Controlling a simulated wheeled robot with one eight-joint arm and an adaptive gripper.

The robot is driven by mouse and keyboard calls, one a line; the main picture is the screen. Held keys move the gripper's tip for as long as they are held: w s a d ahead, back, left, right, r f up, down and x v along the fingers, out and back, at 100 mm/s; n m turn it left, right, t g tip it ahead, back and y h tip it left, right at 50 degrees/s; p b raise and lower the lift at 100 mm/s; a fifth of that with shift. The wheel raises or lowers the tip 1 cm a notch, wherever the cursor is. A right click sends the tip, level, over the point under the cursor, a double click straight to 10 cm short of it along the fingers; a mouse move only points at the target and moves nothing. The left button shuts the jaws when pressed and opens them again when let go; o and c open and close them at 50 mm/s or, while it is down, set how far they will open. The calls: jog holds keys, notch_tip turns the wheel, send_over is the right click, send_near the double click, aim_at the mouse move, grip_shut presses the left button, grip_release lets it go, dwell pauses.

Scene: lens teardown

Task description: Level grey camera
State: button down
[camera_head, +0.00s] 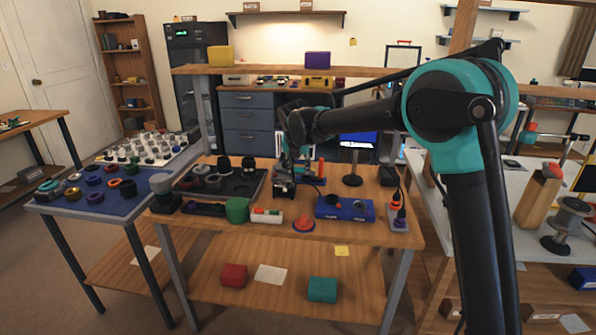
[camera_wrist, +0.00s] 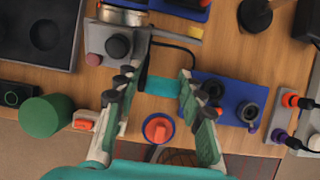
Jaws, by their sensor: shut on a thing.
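The grey camera (camera_head: 284,187), a small boxy body with dark parts, is on the workbench right below my gripper (camera_head: 289,160). The wrist view shows what appears to be the same grey body (camera_wrist: 97,57), with a black round knob and a pink button, beside the left finger. My gripper (camera_wrist: 163,80) points down, its fingertips at either side of a teal piece (camera_wrist: 163,87) that it seems to hold. Whether this piece touches the camera is unclear. The arm and fingers hide part of the camera, and its tilt cannot be told.
In front stand a green cylinder (camera_head: 237,210), a red-and-white box (camera_head: 266,215) and a red knob on a blue base (camera_head: 303,225). A blue box (camera_head: 345,208) is to the right, a dark tray (camera_head: 243,187) to the left. A wooden shelf (camera_head: 300,70) crosses behind.

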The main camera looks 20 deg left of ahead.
jog(key=shift+g, duration=0.3)
jog(key=shift+w+a+r, duration=0.1)
jog(key=shift+w, duration=1.2)
jog(key=shift+w+a+r, duration=0.1)
jog(key=shift+w, duration=1.15)
jog(key=shift+w+a, duration=0.1)
jog(key=shift+w, duration=0.1)
jog(key=c, duration=1.1)
grip_release()
jog(key=shift+w+f, duration=0.1)
jog(key=v, duration=1.2)
jog(key=shift+a, duration=0.1)
